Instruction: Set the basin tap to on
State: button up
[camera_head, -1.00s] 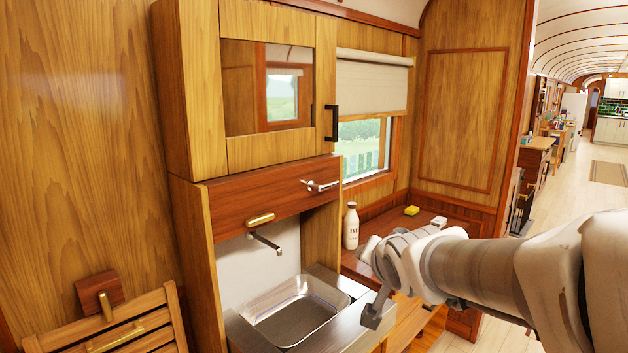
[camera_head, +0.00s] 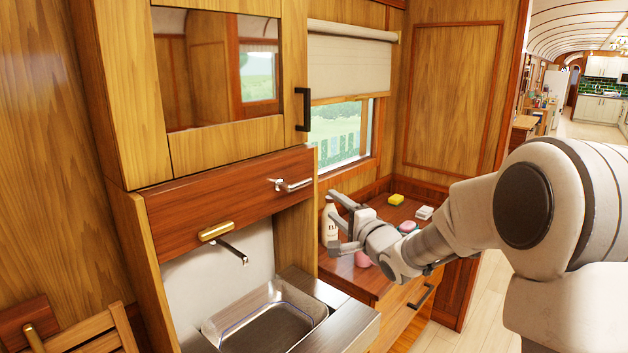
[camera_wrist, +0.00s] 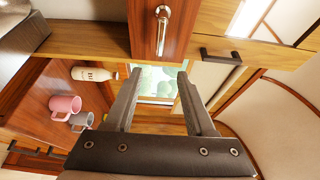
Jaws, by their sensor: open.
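The basin tap has a silver lever (camera_head: 290,185) on the red-brown wood panel above the basin. The lever lies roughly level, pointing right. It also shows in the wrist view (camera_wrist: 161,30), top centre, beyond the fingertips. A dark spout (camera_head: 232,250) sticks out below the panel over the steel basin (camera_head: 265,325). I see no water at the spout. My gripper (camera_head: 338,222) is open and empty, to the right of and below the lever, apart from it. In the wrist view its two fingers (camera_wrist: 160,76) are spread with nothing between them.
A brass handle (camera_head: 216,231) sits on the same panel, left of the lever. A mirrored cabinet with a dark handle (camera_head: 303,109) is above.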

aim_at(306, 184)
jog(key=p+x, duration=0.2)
jog(key=x, duration=1.5)
jog(key=shift+w, duration=0.1)
jog(key=shift+a, duration=0.1)
grip_shut()
dwell(0.9)
